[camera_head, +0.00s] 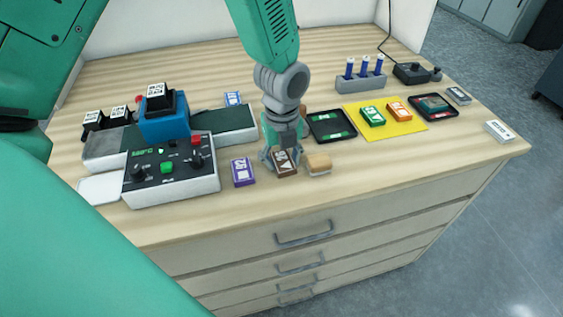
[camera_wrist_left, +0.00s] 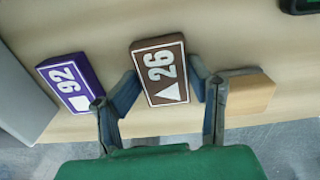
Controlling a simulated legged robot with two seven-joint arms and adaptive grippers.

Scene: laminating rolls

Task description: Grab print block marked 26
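The print block marked 26 (camera_wrist_left: 160,72) is brown with white digits and a white triangle. It lies flat on the wooden worktop and also shows in the head view (camera_head: 286,164) near the front edge. My left gripper (camera_head: 281,156) reaches down over it. In the left wrist view, its two fingers (camera_wrist_left: 163,78) stand spread on either side of the block, close to its long sides. I cannot tell whether they touch it. My right gripper is not in view.
A purple block marked 92 (camera_head: 243,172) lies left of the brown block, and a wooden block (camera_head: 318,164) sits close on its right. A black control box (camera_head: 170,172) stands further left. A black tray (camera_head: 331,126) and a yellow mat (camera_head: 397,128) lie behind to the right.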

